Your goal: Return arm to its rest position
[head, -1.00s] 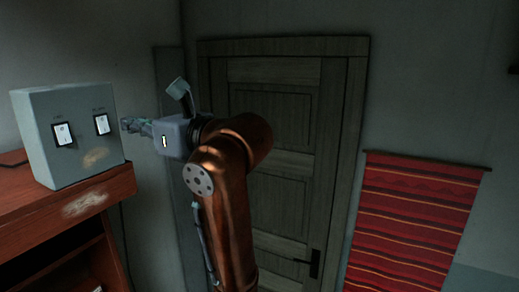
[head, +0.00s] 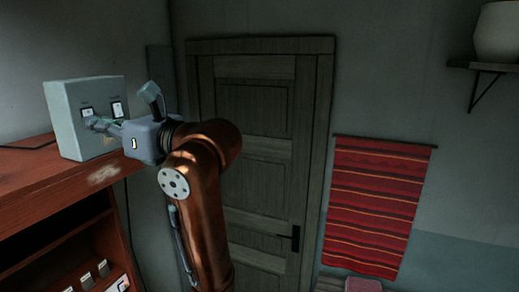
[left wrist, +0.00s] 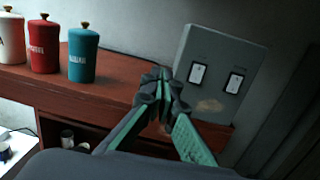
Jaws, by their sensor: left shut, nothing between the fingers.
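My left gripper (head: 92,123) is shut and empty. In the head view it overlaps the front of a grey switch box (head: 68,135) that stands on a red-brown wooden shelf unit; I cannot tell whether it touches. In the left wrist view the shut fingers (left wrist: 163,80) point up, just left of the switch box (left wrist: 225,50), which carries two white rocker switches and a tan smudge. My copper-coloured left arm rises in front of the door in the head view. My right gripper is out of view.
The wooden shelf unit (head: 30,205) has items on its lower shelf. A white, a red canister (left wrist: 42,45) and a teal canister (left wrist: 82,55) stand left of the gripper. Behind my arm are a closed door (head: 262,150), a striped red hanging (head: 375,205) and a wall shelf (head: 480,66) with a pot.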

